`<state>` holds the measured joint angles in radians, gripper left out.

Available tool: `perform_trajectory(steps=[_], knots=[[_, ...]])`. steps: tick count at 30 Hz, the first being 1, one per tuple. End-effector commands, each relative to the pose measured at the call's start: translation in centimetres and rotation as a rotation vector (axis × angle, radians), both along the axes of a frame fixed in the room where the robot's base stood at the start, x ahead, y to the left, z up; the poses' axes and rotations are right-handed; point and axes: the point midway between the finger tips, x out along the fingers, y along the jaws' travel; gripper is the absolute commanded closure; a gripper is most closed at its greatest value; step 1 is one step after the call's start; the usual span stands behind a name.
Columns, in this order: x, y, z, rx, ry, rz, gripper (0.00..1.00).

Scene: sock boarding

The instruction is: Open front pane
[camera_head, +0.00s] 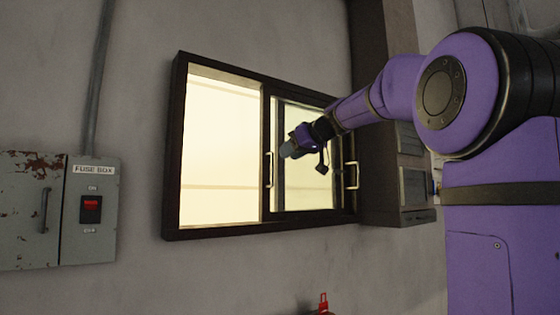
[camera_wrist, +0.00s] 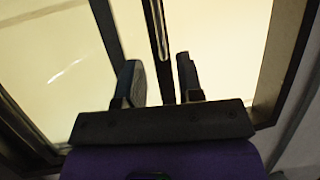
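A dark-framed sliding window (camera_head: 178,150) is set in the wall in the head view. A pane with a dark upright edge (camera_head: 266,120) fills its right half and bears a pale upright handle (camera_head: 269,170). A second handle (camera_head: 352,175) is at the far right of the window. My gripper (camera_head: 286,151) is in front of the right half, just right of the left handle. In the wrist view my gripper (camera_wrist: 162,82) is open, its two fingers apart. A metal handle bar (camera_wrist: 157,30) shows beyond and between the fingertips; I cannot tell whether they touch it.
A grey fuse box (camera_head: 75,215) with a red switch is on the wall at left. A dark cabinet (camera_head: 385,205) stands against the window's right side, behind my arm. A small red object (camera_head: 323,302) is below the window. The wall between fuse box and window is clear.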

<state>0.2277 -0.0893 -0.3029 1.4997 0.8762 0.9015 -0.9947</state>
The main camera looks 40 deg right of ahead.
Motion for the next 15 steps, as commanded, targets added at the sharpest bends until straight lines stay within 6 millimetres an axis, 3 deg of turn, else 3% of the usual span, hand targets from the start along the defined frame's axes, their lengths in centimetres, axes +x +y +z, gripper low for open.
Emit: perform_trajectory(steps=[6, 15], knots=[[-2.1, -0.4, 0.9, 0.001, -0.001, 0.001, 0.66], [-2.4, -0.5, 1.0, 0.0, 0.0, 0.001, 0.66]])
